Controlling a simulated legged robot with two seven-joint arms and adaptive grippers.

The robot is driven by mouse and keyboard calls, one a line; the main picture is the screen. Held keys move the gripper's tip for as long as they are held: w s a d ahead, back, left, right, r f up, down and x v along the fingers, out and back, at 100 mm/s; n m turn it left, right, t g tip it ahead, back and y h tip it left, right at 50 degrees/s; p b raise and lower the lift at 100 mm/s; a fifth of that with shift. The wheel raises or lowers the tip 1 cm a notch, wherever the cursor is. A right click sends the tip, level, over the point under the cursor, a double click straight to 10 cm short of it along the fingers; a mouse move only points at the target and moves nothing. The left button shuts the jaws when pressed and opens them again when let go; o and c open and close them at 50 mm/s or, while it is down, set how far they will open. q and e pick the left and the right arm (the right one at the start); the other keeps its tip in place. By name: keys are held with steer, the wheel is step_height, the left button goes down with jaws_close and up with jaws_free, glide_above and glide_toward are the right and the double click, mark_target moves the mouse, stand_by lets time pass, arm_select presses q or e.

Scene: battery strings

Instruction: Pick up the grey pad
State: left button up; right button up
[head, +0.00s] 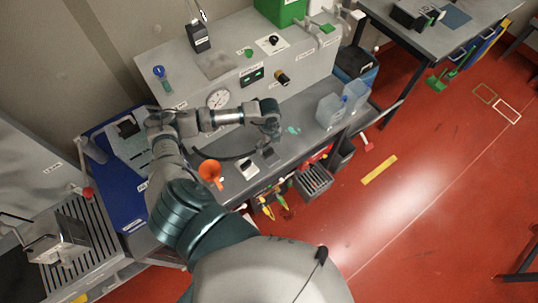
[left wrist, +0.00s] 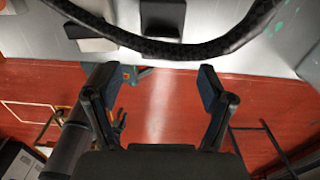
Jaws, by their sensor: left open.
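A small dark grey pad (head: 270,155) lies on the grey bench, just below my left gripper (head: 269,130) in the head view. It also shows at the top of the left wrist view (left wrist: 162,14), partly crossed by a black cable. A white block with a dark top (head: 248,168) lies to its left; in the left wrist view this block (left wrist: 92,38) is also left of the pad. My left gripper (left wrist: 157,82) is open, with nothing between its fingers, and is apart from the pad. My right gripper is not in view.
The black cable (left wrist: 180,50) arcs over the bench close to my left gripper. An orange funnel (head: 210,171) stands left of the blocks. Clear containers (head: 330,110) stand at the bench's right end. A panel with a gauge (head: 218,98) rises behind. Red floor lies beyond the front edge.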

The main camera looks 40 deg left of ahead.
mark_target(268, 151)
arm_select(q)
steer(key=shift+a+f+b, duration=0.15)
steer(key=shift+f+b, duration=0.45)
steer(key=shift+f, duration=0.35)
steer(key=shift+a+f+b, duration=0.2)
steer(key=shift+f+b, duration=0.2)
steer(key=shift+f, duration=0.35)
steer(key=f+b, duration=0.2)
steer(key=f, duration=0.1)
steer(key=f+b, duration=0.1)
steer(key=shift+w+d+f+b, duration=0.15)
steer(key=shift+w+f+b, duration=0.1)
steer(key=shift+w+b, duration=0.05)
steer(key=shift+r, duration=0.1)
steer(key=shift+c, duration=0.2)
steer(key=shift+a, duration=0.2)
steer(key=c, duration=1.2)
